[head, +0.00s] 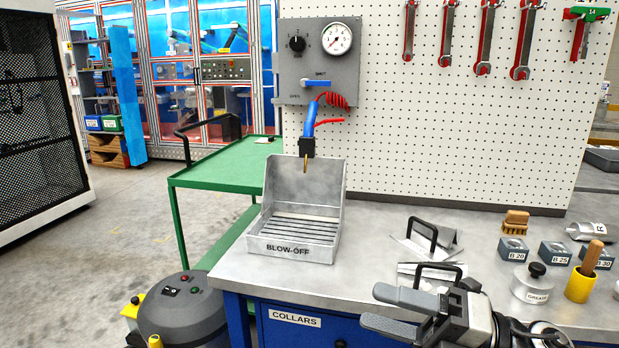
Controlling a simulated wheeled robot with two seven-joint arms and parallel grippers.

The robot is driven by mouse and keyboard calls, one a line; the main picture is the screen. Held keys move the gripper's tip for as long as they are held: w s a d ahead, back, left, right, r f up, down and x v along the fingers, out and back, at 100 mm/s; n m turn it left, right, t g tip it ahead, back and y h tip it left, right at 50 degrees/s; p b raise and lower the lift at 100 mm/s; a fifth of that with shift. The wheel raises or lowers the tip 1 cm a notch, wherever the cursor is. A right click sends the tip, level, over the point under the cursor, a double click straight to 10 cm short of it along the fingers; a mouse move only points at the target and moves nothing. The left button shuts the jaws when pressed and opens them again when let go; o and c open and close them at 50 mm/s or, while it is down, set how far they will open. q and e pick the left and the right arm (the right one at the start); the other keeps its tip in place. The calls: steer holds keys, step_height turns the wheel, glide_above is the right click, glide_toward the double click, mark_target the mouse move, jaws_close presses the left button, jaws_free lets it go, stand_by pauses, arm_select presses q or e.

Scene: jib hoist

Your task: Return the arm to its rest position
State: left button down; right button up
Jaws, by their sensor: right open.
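My right gripper (373,307) is in the lower right of the head view, over the front part of the grey workbench (385,225). Its two grey fingers point left and stand apart, with nothing between them. Its wrist and forearm run out at the bottom right. My left gripper is not in view. A black-handled metal piece (430,277) lies just behind the right gripper and is partly hidden by it.
A blow-off tray (305,210) stands at the bench's left end, under a gauge panel (318,60). Another black-handled piece (423,236), labelled blocks (512,250), a grease tin (531,285) and a yellow cup (580,285) stand right. Wrenches (484,40) hang behind.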

steer(key=d+f+m+t+h+p, duration=0.15)
steer(key=f+m+t+h, duration=0.4)
steer(key=m, duration=0.75)
steer(key=d+f+m+t+h+b, duration=0.1)
steer(key=d+f+m+t+h, duration=0.35)
steer(key=m, duration=0.85)
steer(key=s+a+f+m+g+h, duration=0.1)
steer(key=s+f+m+g+h, duration=0.1)
steer(key=f, duration=0.6)
steer(key=s+a+f+m+g+h+p, duration=0.1)
steer(key=s+f+m+g+h, duration=0.1)
steer(key=s+f+m, duration=0.4)
steer(key=s+f+h, duration=0.1)
steer(key=s, duration=0.2)
steer(key=shift+s+f+h, duration=0.2)
steer(key=shift+f+h, duration=0.2)
steer(key=shift+a, duration=0.1)
